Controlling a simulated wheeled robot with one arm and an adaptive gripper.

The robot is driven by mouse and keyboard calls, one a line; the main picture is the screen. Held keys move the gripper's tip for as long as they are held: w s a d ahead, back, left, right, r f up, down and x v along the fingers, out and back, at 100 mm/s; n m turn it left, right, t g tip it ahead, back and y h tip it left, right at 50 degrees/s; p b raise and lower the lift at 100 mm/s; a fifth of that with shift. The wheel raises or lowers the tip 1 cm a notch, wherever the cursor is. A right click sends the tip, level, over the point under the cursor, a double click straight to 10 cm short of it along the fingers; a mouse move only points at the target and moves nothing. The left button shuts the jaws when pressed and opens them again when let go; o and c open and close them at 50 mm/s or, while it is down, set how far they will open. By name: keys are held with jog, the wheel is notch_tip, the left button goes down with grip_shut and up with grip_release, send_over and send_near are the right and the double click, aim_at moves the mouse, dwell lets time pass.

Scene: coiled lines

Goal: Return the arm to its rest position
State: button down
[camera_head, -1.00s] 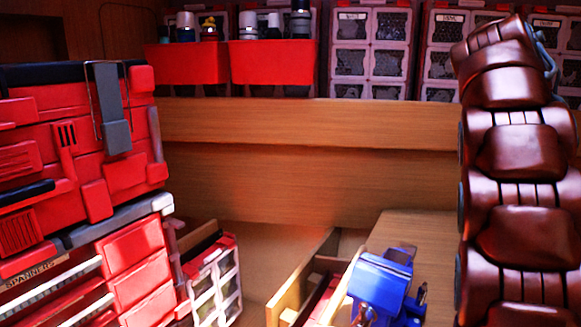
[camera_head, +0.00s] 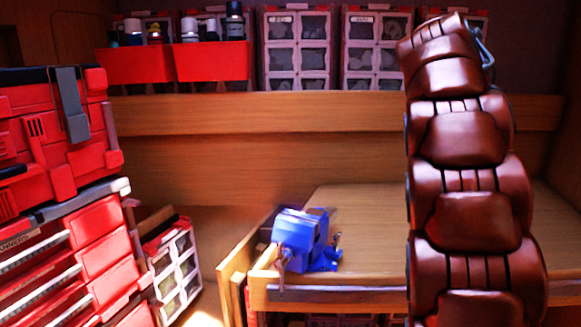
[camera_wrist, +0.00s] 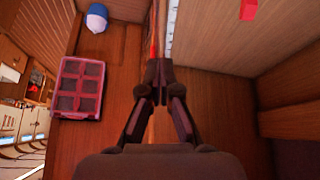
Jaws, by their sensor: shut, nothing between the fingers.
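My gripper (camera_wrist: 160,70) shows only in the wrist view, with its dark fingers shut and nothing between them. Brown wood lies behind the fingers, and nothing visibly touches them. A narrow pale and red strip shows just beyond the fingertips. The head view does not show the gripper, so I cannot tell its place relative to the bench there.
A blue vise (camera_head: 300,240) stands on the wooden bench (camera_head: 370,225). A tall brown segmented column (camera_head: 465,200) stands at right. Red drawers (camera_head: 95,245) are at left; red bins (camera_head: 215,62) are at back. A pink-framed organiser (camera_wrist: 79,90) lies left of the fingers.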

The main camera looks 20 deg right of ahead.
jog(key=a+f+n+t+y, duration=0.1)
jog(key=a+f+n, duration=0.55)
jog(key=a, duration=0.45)
jog(key=a+f+n+t+y, duration=0.1)
jog(key=a+f+n+y, duration=0.1)
jog(key=a+f+n, duration=0.7)
jog(key=s+a+f+n+y, duration=0.1)
jog(key=s+a+f+n, duration=0.2)
jog(key=s+a+f, duration=0.3)
jog(key=s+a+f+n+g+y+p, duration=0.1)
jog(key=s+a+f+n, duration=0.2)
jog(key=s+a+f, duration=0.4)
jog(key=s+a, duration=0.1)
jog(key=a, duration=0.5)
jog(key=shift+f+y, duration=0.25)
jog(key=shift+y, duration=0.15)
jog(key=shift+s+n, duration=0.15)
jog(key=shift+n, duration=0.1)
